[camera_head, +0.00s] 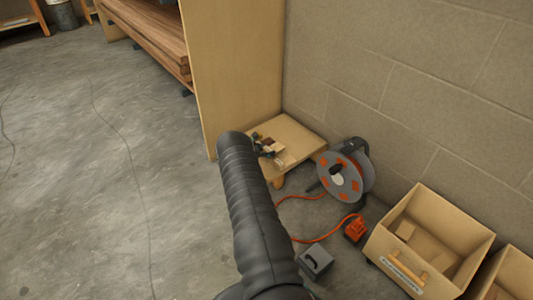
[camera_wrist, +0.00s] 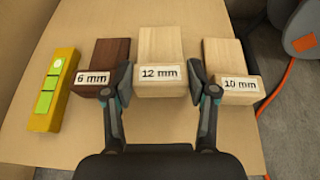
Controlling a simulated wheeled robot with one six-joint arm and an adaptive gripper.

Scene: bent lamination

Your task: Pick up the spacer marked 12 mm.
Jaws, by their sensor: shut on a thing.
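The spacer marked 12 mm (camera_wrist: 162,82) is a pale wood block with a white label, in the middle of the wrist view. My gripper (camera_wrist: 161,76) has one finger on each side of it and is shut on it. I cannot tell whether the block is clear of the board below. The dark brown spacer marked 6 mm (camera_wrist: 92,84) lies just left of the left finger. The pale spacer marked 10 mm (camera_wrist: 237,90) lies just right of the right finger.
The spacers are on a wooden board (camera_head: 302,129) beside a tall panel (camera_head: 232,70). A yellow block with green squares (camera_wrist: 47,95) is at the left. A cable reel (camera_head: 345,175), orange cable, grey box (camera_head: 316,262) and wooden crate (camera_head: 452,213) stand right. Floor at left is open.

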